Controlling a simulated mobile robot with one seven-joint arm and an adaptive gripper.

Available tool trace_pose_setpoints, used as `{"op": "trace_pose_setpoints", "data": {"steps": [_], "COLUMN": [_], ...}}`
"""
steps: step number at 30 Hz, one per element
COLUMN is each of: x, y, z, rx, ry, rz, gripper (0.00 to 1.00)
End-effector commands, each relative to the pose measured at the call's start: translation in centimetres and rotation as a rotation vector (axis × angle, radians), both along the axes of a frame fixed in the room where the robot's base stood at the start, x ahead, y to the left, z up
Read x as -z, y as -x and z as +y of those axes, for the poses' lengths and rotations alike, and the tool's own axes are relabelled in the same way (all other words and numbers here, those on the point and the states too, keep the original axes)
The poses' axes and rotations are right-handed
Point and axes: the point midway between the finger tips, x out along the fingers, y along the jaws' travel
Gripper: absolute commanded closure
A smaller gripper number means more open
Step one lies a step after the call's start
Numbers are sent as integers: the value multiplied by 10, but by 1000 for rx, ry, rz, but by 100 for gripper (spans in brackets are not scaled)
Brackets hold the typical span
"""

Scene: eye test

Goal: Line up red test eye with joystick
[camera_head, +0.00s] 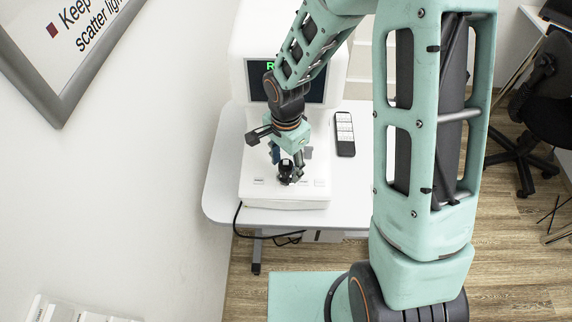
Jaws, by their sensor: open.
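A white eye-test device (262,190) stands on the table, with a dark screen (259,84) that shows part of a green letter. The black joystick (286,170) rises from the front of the device's base. My gripper (288,164) points down at the joystick with its fingers open, one on each side of it. I cannot tell whether the fingers touch it. No red test eye can be made out; my arm covers much of the screen.
A black cable (238,222) hangs off the front edge. A wall is close on the left, with a framed sign (75,45). A black office chair (545,110) stands at right on the wood floor.

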Motion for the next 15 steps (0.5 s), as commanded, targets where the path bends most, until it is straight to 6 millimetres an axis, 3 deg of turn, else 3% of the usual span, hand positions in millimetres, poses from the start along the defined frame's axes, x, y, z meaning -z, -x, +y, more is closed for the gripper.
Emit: {"op": "trace_pose_setpoints", "data": {"steps": [15], "x": [-91], "y": [-1], "z": [0], "rx": [2], "ry": [-2], "rz": [-6], "gripper": [51]}}
